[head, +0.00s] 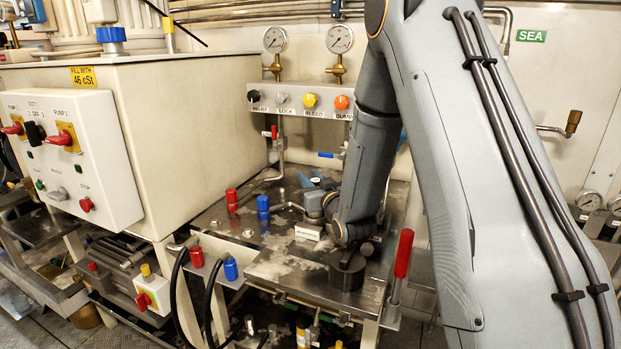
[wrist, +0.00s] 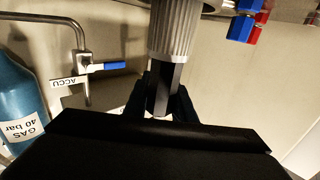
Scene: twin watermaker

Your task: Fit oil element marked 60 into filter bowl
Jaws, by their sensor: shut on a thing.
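My gripper (wrist: 163,100) is shut on the dark hexagonal end of a grey ribbed cylinder (wrist: 175,30), which looks like a filter element. In the wrist view the hex end sits between the dark fingers. The ribbed body extends to the top of the picture, where its far end is out of view or hidden. No marking 60 can be read on it. In the head view my wrist is low over the steel bench, and the fingers and held part cannot be made out. A dark round body (head: 348,270) shows below it; I cannot tell whether it is the filter bowl.
Red (head: 232,199) and blue (head: 263,206) couplings stand on the bench left of my wrist. A red-handled lever (head: 403,253) rises close on the right. The wrist view shows a blue gas bottle (wrist: 20,105) and a blue-handled valve (wrist: 103,67) at left.

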